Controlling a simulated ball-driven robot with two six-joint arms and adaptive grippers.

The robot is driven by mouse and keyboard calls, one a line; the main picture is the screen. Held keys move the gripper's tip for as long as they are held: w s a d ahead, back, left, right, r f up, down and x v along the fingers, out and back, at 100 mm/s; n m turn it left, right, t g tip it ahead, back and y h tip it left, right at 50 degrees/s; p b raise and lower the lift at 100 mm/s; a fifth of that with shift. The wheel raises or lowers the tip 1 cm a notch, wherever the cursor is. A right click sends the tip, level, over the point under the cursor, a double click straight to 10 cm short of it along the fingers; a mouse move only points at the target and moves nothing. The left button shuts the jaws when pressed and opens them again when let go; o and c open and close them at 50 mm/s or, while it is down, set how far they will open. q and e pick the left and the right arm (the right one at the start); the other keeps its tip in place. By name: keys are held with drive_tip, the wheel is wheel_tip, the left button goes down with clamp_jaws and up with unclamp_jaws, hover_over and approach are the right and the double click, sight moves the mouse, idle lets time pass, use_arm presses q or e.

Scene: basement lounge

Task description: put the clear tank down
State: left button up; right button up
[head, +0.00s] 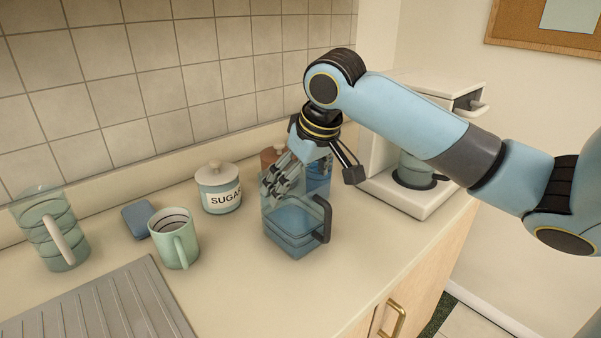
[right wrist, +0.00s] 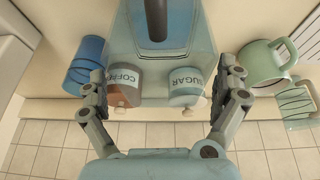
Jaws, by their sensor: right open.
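The clear tank (head: 288,243) is a see-through blue-grey container with a dark handle on its right side. It appears to stand upright on the counter in the head view. In the right wrist view the tank (right wrist: 190,18) fills the top middle, with its dark handle in the centre. My right gripper (head: 312,178) is over the tank's back part. Its fingers are spread wide in the right wrist view (right wrist: 163,88), one on each side of the tank, with nothing clasped. Whether a finger touches the tank is unclear. My left gripper is out of view.
A sugar canister (head: 218,198), green mug (head: 175,250), blue block (head: 136,220) and clear pitcher (head: 42,243) stand left. A coffee canister (right wrist: 124,92) and blue cups (right wrist: 84,68) are close behind the tank. A white coffee machine (head: 408,205) stands right. Front counter is clear.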

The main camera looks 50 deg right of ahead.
drive_tip(key=p+v, duration=0.1)
drive_tip(key=v, duration=1.1)
drive_tip(key=shift+r, duration=0.15)
drive_tip(key=shift+s, duration=0.1)
